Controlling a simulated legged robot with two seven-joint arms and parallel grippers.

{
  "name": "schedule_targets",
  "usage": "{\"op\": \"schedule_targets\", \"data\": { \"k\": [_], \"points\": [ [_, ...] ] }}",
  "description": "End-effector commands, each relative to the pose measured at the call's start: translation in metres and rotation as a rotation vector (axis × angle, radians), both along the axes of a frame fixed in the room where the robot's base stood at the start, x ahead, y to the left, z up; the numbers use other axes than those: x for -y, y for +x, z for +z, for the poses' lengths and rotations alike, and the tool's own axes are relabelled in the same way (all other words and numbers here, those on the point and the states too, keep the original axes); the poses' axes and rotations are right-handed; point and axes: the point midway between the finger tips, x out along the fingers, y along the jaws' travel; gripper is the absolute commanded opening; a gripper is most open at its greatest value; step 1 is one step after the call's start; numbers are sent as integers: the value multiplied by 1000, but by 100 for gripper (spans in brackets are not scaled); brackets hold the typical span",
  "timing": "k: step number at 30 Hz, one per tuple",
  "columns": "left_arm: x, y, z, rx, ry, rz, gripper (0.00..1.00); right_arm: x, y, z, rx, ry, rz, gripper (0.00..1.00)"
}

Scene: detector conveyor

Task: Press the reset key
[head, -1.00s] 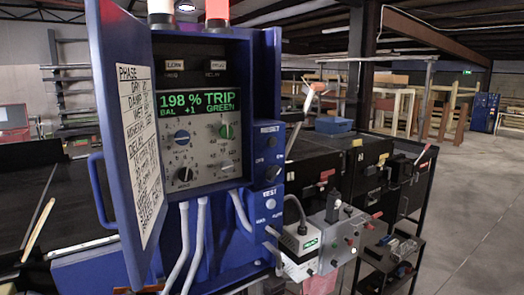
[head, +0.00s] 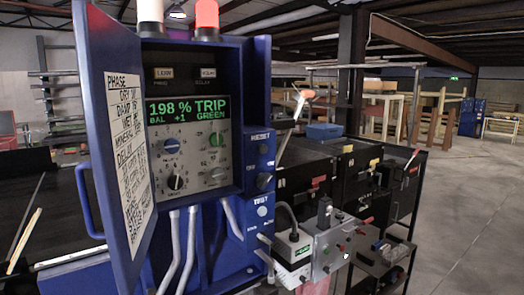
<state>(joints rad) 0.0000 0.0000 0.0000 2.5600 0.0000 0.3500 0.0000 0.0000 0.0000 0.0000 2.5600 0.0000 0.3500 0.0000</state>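A blue control cabinet (head: 206,44) stands at the left with its door (head: 96,60) swung open. On its right side strip is a label reading RESET (head: 259,135), with a small dark round control (head: 263,150) below it and a dark knob (head: 264,180) lower down. Which of these is the reset key I cannot tell for sure. A TEST label with a pale round button (head: 262,211) is beneath. The green display (head: 187,108) reads 198 %, TRIP, BAL +1, GREEN. Neither of my grippers is in view.
A white lamp (head: 150,12) and a red lamp (head: 207,14) top the cabinet. Grey conduits (head: 191,240) hang below the panel. Small boxes with a cable and levers (head: 330,248) stand at its lower right. Black cabinets stand behind; open floor (head: 460,220) lies right.

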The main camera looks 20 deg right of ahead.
Motion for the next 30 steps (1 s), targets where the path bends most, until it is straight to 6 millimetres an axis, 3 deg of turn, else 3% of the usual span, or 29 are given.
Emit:
{"op": "schedule_targets", "data": {
  "k": [3,30],
  "points": [
    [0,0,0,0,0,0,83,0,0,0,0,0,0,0],
    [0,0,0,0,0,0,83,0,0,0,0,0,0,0]
  ]
}}
